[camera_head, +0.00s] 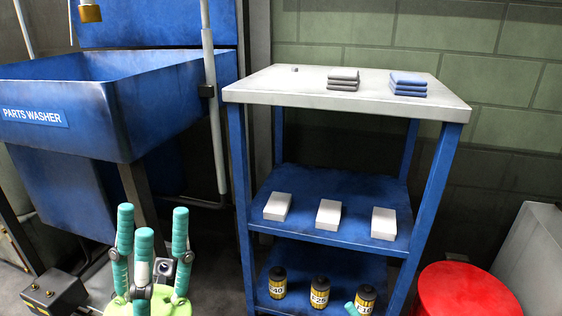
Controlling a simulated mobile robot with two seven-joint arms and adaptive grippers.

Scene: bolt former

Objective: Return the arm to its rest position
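My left gripper (150,235) is at the lower left, in front of the blue parts washer. Its teal fingers point up and stand apart, with nothing held between them. Of my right gripper, only a teal fingertip (350,309) shows at the bottom edge, in front of the cart's lowest shelf. The rest of it is out of frame, so its opening cannot be told.
A blue parts washer (55,95) stands at left. A red round lid (465,290) is at lower right.

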